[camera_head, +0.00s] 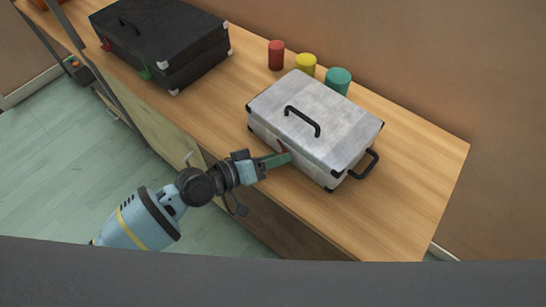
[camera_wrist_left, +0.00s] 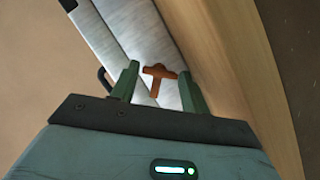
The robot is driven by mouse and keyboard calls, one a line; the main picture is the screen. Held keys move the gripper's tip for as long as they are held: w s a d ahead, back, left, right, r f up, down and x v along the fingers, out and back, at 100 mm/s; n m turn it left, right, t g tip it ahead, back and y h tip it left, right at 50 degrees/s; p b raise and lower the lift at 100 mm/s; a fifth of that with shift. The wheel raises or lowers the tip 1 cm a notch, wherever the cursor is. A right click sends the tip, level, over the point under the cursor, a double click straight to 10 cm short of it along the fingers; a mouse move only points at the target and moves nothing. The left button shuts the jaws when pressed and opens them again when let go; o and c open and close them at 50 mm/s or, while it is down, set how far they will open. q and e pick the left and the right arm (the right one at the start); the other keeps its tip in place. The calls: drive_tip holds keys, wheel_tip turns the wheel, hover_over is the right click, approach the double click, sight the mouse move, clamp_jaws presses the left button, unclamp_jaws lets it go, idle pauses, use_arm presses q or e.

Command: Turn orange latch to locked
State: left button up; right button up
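The silver case (camera_head: 325,115) stands closed on the wooden bench, with black corners and a black handle on its lid. The orange latch (camera_wrist_left: 158,76) is a T-shaped piece on the case's front face, seen in the left wrist view between my fingers. In the head view only a small brownish bit of the latch (camera_head: 282,149) shows beside the fingertips. My left gripper (camera_head: 285,158), with green fingers, is at the case's front. In the wrist view the left gripper (camera_wrist_left: 159,71) is open, with gaps between the latch and both fingers. My right gripper is not in view.
A black case (camera_head: 165,40) stands on the far left of the bench (camera_head: 420,190). Red (camera_head: 276,55), yellow (camera_head: 305,65) and teal (camera_head: 338,80) cylinders stand behind the silver case, near the wall. The bench's right end is clear.

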use_arm(q)
drive_tip(key=c, duration=0.6)
drive_tip(key=shift+o, duration=0.2)
drive_tip(key=shift+r+m+p, duration=0.2)
drive_tip(key=shift+m+p, duration=0.1)
drive_tip(key=shift+p, duration=0.25)
drive_tip(key=m+y+p, duration=0.1)
drive_tip(key=p, duration=0.1)
drive_tip(key=m+y+p, duration=0.1)
drive_tip(key=m+p, duration=0.1)
drive_tip(key=shift+d+r+t+p, duration=0.15)
drive_tip(key=shift+r+t+p, duration=0.2)
drive_tip(key=shift+t, duration=0.05)
drive_tip(key=shift+s+d+f+m+t+y+p, duration=0.1)
drive_tip(key=shift+m+t+y+p, duration=0.2)
drive_tip(key=shift+m+p, duration=0.2)
drive_tip(key=shift+f+m+t+y+p, duration=0.1)
drive_tip(key=shift+m+t+y+p, duration=0.1)
drive_tip(key=shift+m+y+p, duration=0.25)
drive_tip(key=shift+s+f+m+p, duration=0.1)
drive_tip(key=shift+m+p, duration=0.25)
drive_tip(key=shift+m, duration=0.2)
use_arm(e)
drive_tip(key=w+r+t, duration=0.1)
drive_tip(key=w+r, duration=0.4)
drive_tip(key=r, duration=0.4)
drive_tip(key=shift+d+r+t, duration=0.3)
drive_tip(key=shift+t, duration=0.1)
